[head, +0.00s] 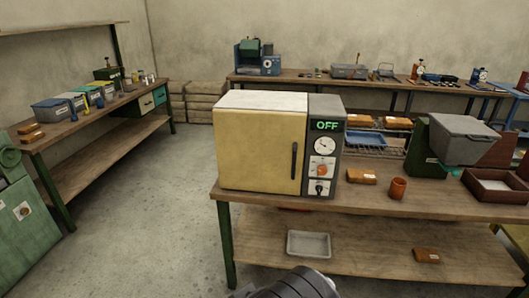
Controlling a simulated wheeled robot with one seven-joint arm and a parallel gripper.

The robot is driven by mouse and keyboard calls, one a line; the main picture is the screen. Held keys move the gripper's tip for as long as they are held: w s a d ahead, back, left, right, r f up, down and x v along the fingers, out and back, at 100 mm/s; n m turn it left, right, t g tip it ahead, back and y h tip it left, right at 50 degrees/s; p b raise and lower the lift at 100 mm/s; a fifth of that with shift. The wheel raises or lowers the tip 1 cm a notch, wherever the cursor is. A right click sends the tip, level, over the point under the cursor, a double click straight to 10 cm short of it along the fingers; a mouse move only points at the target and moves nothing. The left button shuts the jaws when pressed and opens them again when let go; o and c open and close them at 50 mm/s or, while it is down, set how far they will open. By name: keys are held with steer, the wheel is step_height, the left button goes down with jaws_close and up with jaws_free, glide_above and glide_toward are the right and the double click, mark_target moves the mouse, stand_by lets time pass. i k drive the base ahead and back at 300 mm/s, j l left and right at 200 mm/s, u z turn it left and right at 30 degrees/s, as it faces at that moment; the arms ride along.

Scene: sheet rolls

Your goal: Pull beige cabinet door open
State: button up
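The beige cabinet (265,103) stands on the left end of the wooden workbench in front of me. Its beige door (250,148) faces me and looks shut. A dark vertical handle (293,161) is on the right side of the door. A grey control panel (325,150) right of the door has a green OFF display, a gauge and knobs. A dark rounded part, likely of my own arm, shows at the bottom edge, below and apart from the cabinet. My gripper's fingers are not in view.
On the workbench (372,201), right of the cabinet, are an orange-brown block (361,177), an orange cup (398,188), a grey-lidded machine (463,140) and a tray (496,187). A grey tray (309,244) lies on the lower shelf. Open floor (165,220) is left of the workbench.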

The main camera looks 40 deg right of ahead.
mark_target(263, 151)
steer(key=z, duration=1)
steer(key=i+j, duration=0.4)
steer(key=i, duration=0.15)
steer(key=i+j, duration=0.35)
steer(key=i, duration=0.25)
